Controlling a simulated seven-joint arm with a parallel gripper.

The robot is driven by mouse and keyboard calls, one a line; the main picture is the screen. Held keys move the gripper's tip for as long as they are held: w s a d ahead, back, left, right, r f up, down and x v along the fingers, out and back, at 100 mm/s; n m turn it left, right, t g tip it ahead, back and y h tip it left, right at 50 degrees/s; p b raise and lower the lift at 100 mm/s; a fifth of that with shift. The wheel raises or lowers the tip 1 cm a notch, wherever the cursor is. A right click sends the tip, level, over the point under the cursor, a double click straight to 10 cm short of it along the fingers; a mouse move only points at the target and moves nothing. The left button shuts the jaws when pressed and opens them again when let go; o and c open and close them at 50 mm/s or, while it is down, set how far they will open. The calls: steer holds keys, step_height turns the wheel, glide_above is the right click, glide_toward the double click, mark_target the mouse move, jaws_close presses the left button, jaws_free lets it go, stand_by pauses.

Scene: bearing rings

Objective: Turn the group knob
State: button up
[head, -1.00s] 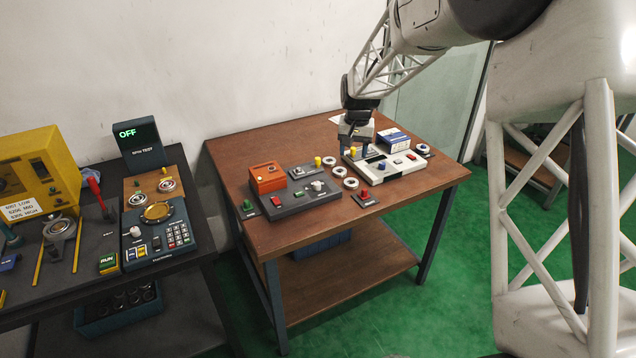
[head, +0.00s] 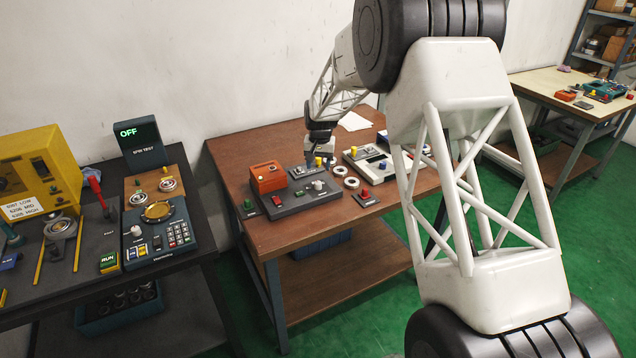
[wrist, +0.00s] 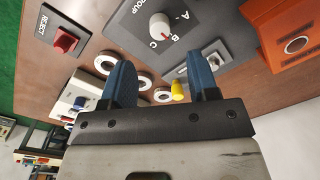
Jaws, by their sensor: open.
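The group knob (wrist: 160,26) is a white round knob on a dark grey panel (wrist: 203,18), beside the letters A, B and C. A small reddish mark shows near its B and C side; its exact setting is hard to tell. In the head view the knob (head: 318,185) stands at the right front of the dark grey box (head: 300,203). My gripper (head: 322,166) is above the back of that box, behind the knob.
A yellow peg (wrist: 177,91) and white rings (head: 351,183) lie close by. A red reject button (wrist: 66,41) is right of the box in the head view. A white panel (head: 350,158) stands farther right.

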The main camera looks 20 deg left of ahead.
mark_target(318, 182)
steer(key=shift+a+f, duration=0.1)
steer(key=shift+f, duration=3.8)
steer(key=shift+c, duration=0.3)
steer(key=c, duration=0.9)
steer(key=shift+o, duration=0.2)
steer(key=shift+m, duration=0.4)
steer(key=m, duration=1.1)
steer(key=shift+s, duration=0.1)
